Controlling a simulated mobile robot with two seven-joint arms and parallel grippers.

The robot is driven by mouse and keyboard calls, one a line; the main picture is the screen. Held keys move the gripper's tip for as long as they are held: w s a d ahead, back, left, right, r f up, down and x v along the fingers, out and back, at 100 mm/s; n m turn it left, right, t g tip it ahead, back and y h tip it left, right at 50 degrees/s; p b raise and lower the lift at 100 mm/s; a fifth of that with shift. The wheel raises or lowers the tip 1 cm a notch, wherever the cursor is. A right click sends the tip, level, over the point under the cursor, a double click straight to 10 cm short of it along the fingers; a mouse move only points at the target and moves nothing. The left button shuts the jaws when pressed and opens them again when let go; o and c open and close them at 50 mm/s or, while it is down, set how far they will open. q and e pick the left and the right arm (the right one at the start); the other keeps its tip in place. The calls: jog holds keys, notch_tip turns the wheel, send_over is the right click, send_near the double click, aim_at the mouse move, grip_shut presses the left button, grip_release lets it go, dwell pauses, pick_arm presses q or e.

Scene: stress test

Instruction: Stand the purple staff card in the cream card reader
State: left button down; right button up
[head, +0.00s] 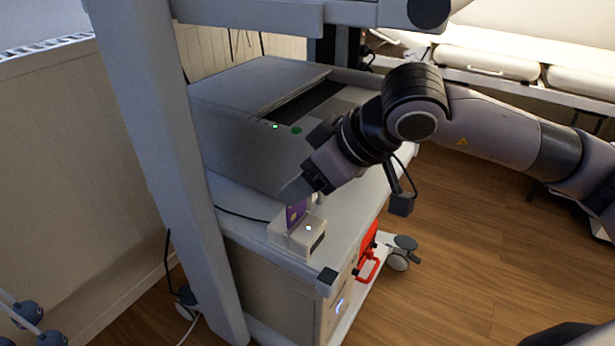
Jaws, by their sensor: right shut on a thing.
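The purple staff card (297,213) stands roughly upright at the cream card reader (291,244), its lower edge meeting the reader's top. I cannot tell how deep it sits in the slot. The reader is a small block near the front corner of the cart's grey top, with a small lit spot on it. My right gripper (305,195) comes in from the upper right and is shut on the card's upper part, just above the reader. The fingertips are partly hidden by the gripper's own body. My left gripper is out of view.
A large grey machine (240,135) with a green button stands behind the reader on the cart top (345,215). A grey post (165,170) rises close on the left. A red-handled item (368,262) hangs at the cart's right side. Wooden floor lies open to the right.

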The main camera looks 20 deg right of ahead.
jog(key=shift+f+b, duration=0.75)
jog(key=shift+b, duration=0.1)
jog(key=shift+f, duration=0.1)
